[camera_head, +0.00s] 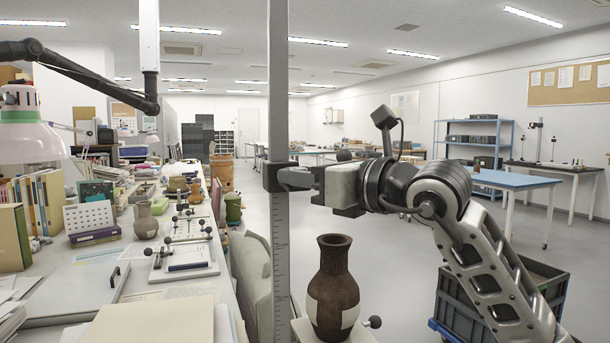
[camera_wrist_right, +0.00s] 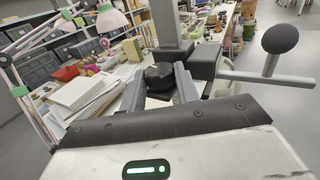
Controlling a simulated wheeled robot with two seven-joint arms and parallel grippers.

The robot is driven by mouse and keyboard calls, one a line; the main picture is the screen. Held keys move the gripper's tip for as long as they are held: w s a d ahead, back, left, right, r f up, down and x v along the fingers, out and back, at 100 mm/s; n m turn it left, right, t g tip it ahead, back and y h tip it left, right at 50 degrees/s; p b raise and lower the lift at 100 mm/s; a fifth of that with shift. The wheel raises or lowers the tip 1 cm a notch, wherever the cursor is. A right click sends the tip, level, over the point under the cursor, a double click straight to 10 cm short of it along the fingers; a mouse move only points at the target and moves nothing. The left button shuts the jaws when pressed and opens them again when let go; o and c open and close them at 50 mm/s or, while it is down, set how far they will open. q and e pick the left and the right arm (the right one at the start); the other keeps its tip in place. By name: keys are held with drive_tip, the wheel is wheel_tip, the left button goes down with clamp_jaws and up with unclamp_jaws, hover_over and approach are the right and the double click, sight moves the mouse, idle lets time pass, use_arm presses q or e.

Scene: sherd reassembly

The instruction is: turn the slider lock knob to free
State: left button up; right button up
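A tall grey post (camera_head: 278,100) with scale marks on its lower part stands upright in the middle of the head view. A dark slider block (camera_head: 271,177) sits around it and also shows in the right wrist view (camera_wrist_right: 206,64). The slider lock knob (camera_wrist_right: 160,76) is round and black in the right wrist view. My left gripper is out of view.
A brown jar (camera_head: 333,288) with a pale patch stands below my right gripper, near the post. A ball-ended handle (camera_wrist_right: 281,39) sticks out beside the slider. The long bench (camera_head: 180,265) at left is crowded. A dark crate (camera_head: 540,290) stands on the floor at right.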

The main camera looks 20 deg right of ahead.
drive_tip(key=shift+y, duration=0.3)
drive_tip(key=shift+c, duration=0.4)
drive_tip(key=shift+w+d+n+g+y, duration=0.15)
drive_tip(key=shift+d+n+g+y, duration=0.05)
drive_tip(key=shift+n+g+y, duration=0.9)
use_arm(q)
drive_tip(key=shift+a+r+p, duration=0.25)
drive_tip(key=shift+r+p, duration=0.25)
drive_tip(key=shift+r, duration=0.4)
use_arm(e)
drive_tip(key=shift+w+n+g+y, duration=0.1)
drive_tip(key=shift+n+g+y, duration=1.1)
drive_tip(key=shift+g+y, duration=0.1)
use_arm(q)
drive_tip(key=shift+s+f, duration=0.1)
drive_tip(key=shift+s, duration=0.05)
use_arm(e)
drive_tip(key=o, duration=0.7)
drive_tip(key=shift+d, duration=0.1)
